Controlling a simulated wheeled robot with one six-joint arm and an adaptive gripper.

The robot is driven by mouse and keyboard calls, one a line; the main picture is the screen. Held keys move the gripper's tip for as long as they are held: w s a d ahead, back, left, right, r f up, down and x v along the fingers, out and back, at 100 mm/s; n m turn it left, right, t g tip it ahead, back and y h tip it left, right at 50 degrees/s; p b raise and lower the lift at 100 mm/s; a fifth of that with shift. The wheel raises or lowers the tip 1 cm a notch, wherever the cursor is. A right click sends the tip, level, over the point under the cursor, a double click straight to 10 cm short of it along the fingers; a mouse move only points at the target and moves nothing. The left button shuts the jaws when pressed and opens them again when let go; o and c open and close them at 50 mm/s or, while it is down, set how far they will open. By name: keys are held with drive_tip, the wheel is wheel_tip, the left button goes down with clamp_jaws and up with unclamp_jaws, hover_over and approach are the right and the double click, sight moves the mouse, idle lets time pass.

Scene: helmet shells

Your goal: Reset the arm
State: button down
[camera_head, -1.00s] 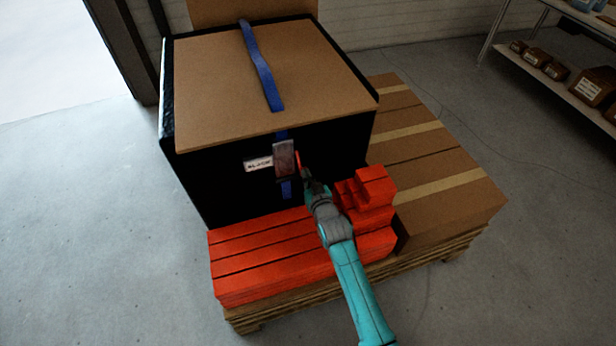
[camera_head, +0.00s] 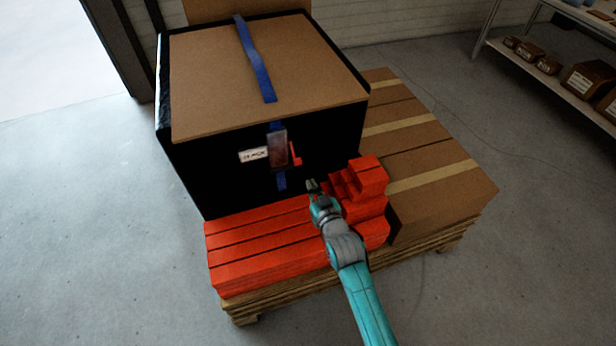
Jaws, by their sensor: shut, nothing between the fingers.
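My gripper (camera_head: 312,187) is at the end of my teal and grey arm, in the middle of the head view. It is shut and empty. It is in front of the black box (camera_head: 210,178), below and right of the buckle (camera_head: 278,149) on the box's front face. A small red lever (camera_head: 296,155) sticks out at the buckle's right side. A gap shows between my gripper and the lever. My arm hides part of the red blocks behind it.
Red boxes (camera_head: 258,243) lie in front of the black box, with smaller red blocks (camera_head: 362,180) stacked right of my gripper. Cardboard boxes (camera_head: 440,185) stand on the pallet (camera_head: 292,287) at right. A blue strap (camera_head: 254,60) crosses the box's cardboard lid (camera_head: 310,75). A shelf (camera_head: 545,70) stands far right.

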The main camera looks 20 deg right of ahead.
drive_tip(key=s+f, duration=0.3)
drive_tip(key=s, duration=2.5)
drive_tip(key=s+r, duration=0.5)
drive_tip(key=s, duration=0.4)
drive_tip(key=s+r+g, duration=0.1)
drive_tip(key=s+r, duration=0.5)
drive_tip(key=s, duration=0.3)
drive_tip(key=shift+s, duration=0.25)
